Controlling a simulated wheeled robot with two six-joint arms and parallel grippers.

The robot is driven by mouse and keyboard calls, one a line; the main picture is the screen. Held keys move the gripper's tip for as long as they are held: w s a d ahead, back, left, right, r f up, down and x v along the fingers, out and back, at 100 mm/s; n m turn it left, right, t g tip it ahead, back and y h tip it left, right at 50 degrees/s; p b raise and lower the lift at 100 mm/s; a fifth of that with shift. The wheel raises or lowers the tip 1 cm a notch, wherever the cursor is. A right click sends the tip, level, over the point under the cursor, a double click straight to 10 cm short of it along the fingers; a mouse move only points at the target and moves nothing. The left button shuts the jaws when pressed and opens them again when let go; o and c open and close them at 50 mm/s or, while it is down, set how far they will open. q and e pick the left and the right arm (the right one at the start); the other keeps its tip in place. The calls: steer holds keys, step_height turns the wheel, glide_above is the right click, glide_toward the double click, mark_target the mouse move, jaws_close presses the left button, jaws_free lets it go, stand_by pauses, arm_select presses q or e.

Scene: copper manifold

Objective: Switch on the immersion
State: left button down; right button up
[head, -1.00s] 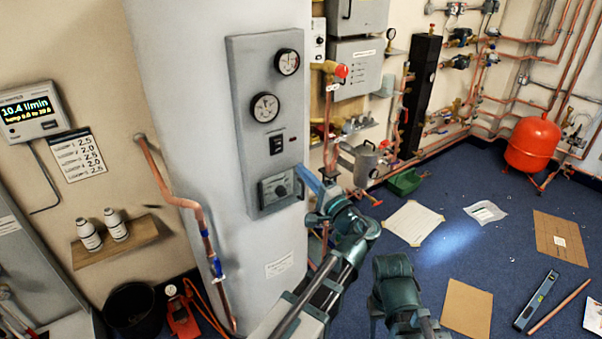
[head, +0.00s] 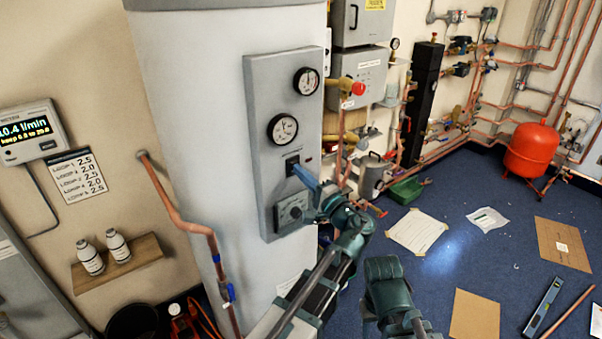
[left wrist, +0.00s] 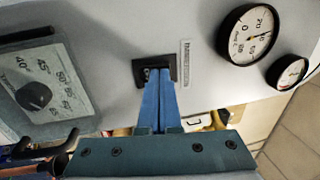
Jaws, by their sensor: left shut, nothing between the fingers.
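A black rocker switch (head: 292,162) sits on the grey control panel (head: 262,130) on the front of the white cylinder. It also shows in the left wrist view (left wrist: 147,74), in a dark square frame partly covered by my fingertips. My left gripper (head: 297,169) has its blue fingers shut together, with nothing between them. Its tips are at the switch; in the left wrist view the fingers (left wrist: 159,84) reach over the switch's edge. I cannot tell whether they touch it or which way the rocker is set. My right gripper is not visible.
Two round gauges (head: 306,81) (head: 283,129) are above the switch and a dial thermostat (head: 291,211) is below it. A copper pipe (head: 183,220) runs left of the panel. Brass valves and pipes stand close on the right. Papers and tools lie on the blue floor.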

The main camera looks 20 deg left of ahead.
arm_select(q)
steer(key=r+g+h+p, duration=0.1)
steer(key=p, duration=0.2)
steer(key=r+h+p, duration=0.1)
steer(key=p, duration=0.2)
steer(key=shift+w+a+g, duration=0.2)
steer(key=shift+a+g, duration=0.05)
steer(key=shift+g, duration=0.15)
steer(key=shift+f+h, duration=0.25)
steer(key=shift+h, duration=0.05)
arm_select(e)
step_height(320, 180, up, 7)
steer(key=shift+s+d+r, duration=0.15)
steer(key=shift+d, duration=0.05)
